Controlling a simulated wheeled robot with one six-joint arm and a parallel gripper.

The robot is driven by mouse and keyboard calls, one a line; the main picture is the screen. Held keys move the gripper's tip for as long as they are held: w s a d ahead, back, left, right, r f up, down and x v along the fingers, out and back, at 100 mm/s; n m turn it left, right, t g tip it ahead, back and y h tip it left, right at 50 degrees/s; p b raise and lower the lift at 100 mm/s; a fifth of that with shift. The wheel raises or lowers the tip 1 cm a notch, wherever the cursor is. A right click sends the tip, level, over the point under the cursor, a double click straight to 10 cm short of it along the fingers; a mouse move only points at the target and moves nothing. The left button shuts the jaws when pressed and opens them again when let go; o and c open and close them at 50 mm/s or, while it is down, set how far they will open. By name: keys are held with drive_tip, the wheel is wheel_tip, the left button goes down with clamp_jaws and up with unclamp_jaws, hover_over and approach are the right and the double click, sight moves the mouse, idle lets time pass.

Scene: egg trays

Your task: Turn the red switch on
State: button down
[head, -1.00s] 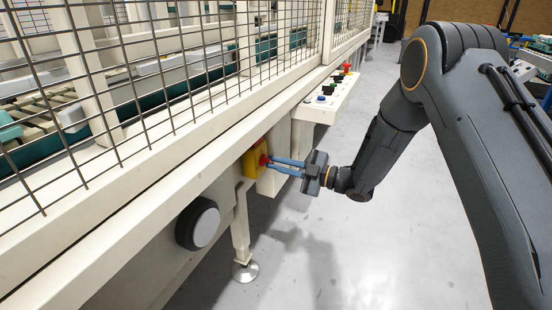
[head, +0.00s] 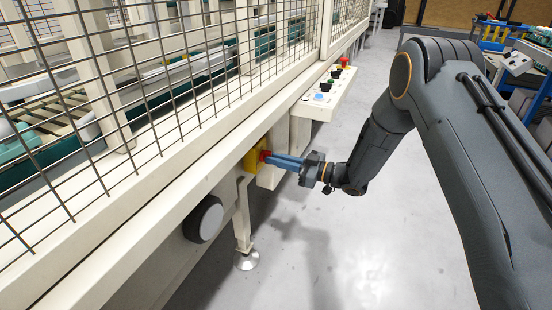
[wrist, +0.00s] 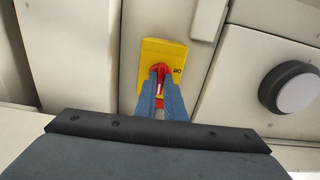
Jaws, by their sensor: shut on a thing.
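The red switch (wrist: 159,88) is a rotary handle on a yellow plate (wrist: 164,52) fixed to the cream machine frame. In the head view the red switch (head: 264,156) and its yellow plate (head: 251,157) show below the mesh guard. My gripper (wrist: 160,84) is shut on the red handle, one blue finger on each side of it. In the head view my gripper (head: 274,158) reaches in from the right with its fingertips at the switch. The handle's bar appears roughly upright in the wrist view. The fingers hide its sides.
A round black and grey knob (head: 204,219) sits on the frame, nearer than the switch. A control panel (head: 322,103) with several buttons juts out beyond the switch. Mesh guarding (head: 170,110) stands above. The grey floor (head: 350,250) on the right is open.

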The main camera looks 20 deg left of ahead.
drive_tip(key=shift+m, duration=0.3)
drive_tip(key=c, duration=1.8)
unclamp_jaws()
drive_tip(key=shift+c, duration=0.2)
drive_tip(key=d+p, duration=0.1)
drive_tip(key=d, duration=0.7)
drive_tip(key=shift+s, duration=0.3)
drive_tip(key=shift+a, duration=0.1)
